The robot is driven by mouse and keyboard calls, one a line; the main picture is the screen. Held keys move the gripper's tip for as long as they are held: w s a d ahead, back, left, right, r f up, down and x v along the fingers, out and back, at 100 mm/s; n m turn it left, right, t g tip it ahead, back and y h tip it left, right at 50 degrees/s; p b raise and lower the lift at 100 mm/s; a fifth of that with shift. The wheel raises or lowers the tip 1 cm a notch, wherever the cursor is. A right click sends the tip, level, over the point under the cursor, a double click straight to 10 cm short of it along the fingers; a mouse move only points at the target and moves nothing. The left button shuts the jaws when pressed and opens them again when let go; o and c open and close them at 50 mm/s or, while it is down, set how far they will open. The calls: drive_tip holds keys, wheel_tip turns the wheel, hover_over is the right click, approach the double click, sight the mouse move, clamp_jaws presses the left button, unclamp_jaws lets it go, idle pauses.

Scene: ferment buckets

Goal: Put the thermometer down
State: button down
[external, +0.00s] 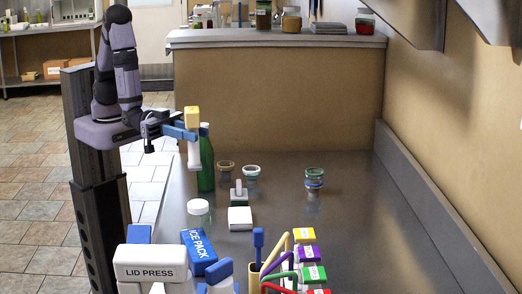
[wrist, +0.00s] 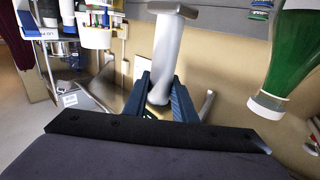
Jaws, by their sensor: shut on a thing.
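My gripper (external: 188,137), with blue fingers, is shut on a pale, rod-like thing, the thermometer (external: 196,159). It is held above the left edge of the steel counter, just left of the green bottle (external: 206,160). In the wrist view the thermometer (wrist: 166,55) is a smooth whitish handle with a flat crosswise plate at its far end. The blue fingers (wrist: 158,98) grip its near end. A yellow block (external: 192,116) shows above the fingers in the external view; I cannot tell whether it belongs to the thermometer. The green bottle (wrist: 290,55) also shows in the wrist view.
On the counter (external: 345,225) stand a white-lidded jar (external: 199,213), a white block (external: 240,219), small cups (external: 251,173) and stacked rings (external: 314,177). A blue ice pack (external: 199,250), a lid press (external: 150,271) and coloured-tagged tools crowd the front. The counter's right middle is clear.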

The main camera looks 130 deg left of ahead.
sight(192, 122)
drive_tip(key=shift+r, duration=1.6)
drive_tip(key=w+a+n+g+y, duration=0.15)
drive_tip(key=a+n+y, duration=0.4)
drive_tip(key=a, duration=1.75)
drive_tip(key=s+a+n+g+y, duration=0.1)
drive_tip(key=s+a+g+y, duration=0.2)
drive_tip(key=a, duration=0.6)
drive_tip(key=s+a+n+g+y, duration=0.15)
drive_tip(key=s+a, duration=0.25)
drive_tip(key=a, duration=0.4)
wheel_tip(192, 122, down, 15)
drive_tip(key=t+p, duration=0.1)
drive_tip(key=p, duration=0.1)
drive_tip(key=shift+d+y, duration=0.15)
drive_tip(key=shift+y, duration=0.15)
drive_tip(key=shift+f, duration=0.2)
